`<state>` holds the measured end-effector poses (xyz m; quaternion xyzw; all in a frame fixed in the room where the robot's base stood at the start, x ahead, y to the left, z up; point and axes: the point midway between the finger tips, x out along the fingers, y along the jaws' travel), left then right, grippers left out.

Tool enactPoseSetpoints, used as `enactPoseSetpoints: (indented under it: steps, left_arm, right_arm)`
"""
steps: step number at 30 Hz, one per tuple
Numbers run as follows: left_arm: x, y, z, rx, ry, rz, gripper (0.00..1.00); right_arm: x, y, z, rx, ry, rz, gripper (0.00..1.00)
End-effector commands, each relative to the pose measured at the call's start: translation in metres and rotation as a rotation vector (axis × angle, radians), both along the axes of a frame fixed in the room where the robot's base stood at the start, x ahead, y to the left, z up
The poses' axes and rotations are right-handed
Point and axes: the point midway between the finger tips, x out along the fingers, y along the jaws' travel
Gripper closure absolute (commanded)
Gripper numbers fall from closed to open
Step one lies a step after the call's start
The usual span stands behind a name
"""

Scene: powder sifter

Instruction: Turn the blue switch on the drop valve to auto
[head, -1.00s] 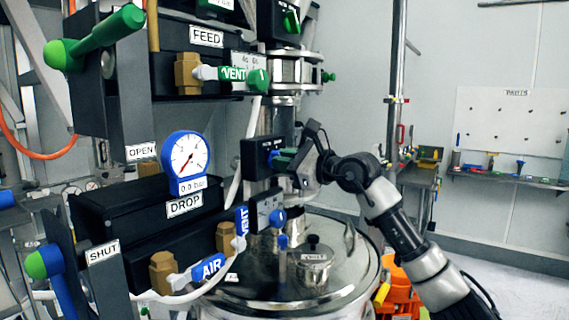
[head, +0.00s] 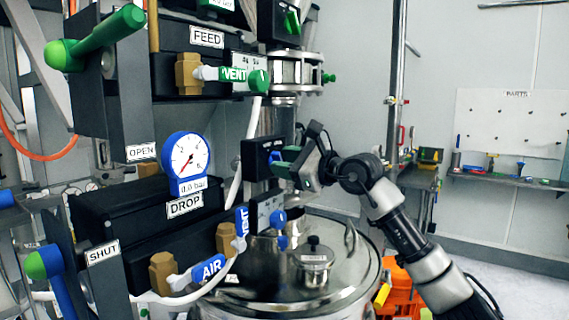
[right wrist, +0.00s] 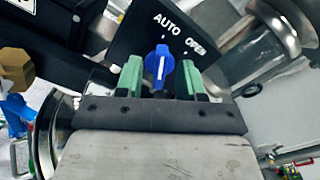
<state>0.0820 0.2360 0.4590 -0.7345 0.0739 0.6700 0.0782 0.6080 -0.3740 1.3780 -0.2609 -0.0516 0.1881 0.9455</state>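In the right wrist view a blue switch (right wrist: 159,67) stands out from a black panel (right wrist: 138,38) lettered AUTO and OPEN. I cannot tell its exact setting. My right gripper (right wrist: 160,80) has its two green fingertips apart, one on each side of the switch, with gaps visible. In the head view the right gripper (head: 285,162) is at the small black switch box (head: 256,158), above and behind the DROP valve block (head: 120,210). The gripper hides most of the switch there. My left gripper is not in view.
A pressure gauge (head: 187,155) and blue AIR handle (head: 208,268) are to the left. The FEED valve (head: 205,60) is above. A steel vessel lid (head: 320,275) lies below.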

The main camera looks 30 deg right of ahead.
Motion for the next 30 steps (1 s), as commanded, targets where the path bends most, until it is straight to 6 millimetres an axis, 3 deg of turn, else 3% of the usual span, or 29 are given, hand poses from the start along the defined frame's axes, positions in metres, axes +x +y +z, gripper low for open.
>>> enactPoseSetpoints:
  steps: [15,21,30]
  left_arm:
    - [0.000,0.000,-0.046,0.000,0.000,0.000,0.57]
    - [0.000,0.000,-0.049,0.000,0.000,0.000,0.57]
    - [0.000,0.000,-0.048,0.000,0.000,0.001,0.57]
  right_arm:
    - [-0.084,-0.036,-0.005,-0.002,0.001,-0.003,0.62]
    - [-0.095,-0.040,-0.001,-0.001,0.000,-0.001,0.62]
    - [-0.096,-0.040,0.000,0.000,0.001,-0.001,0.62]
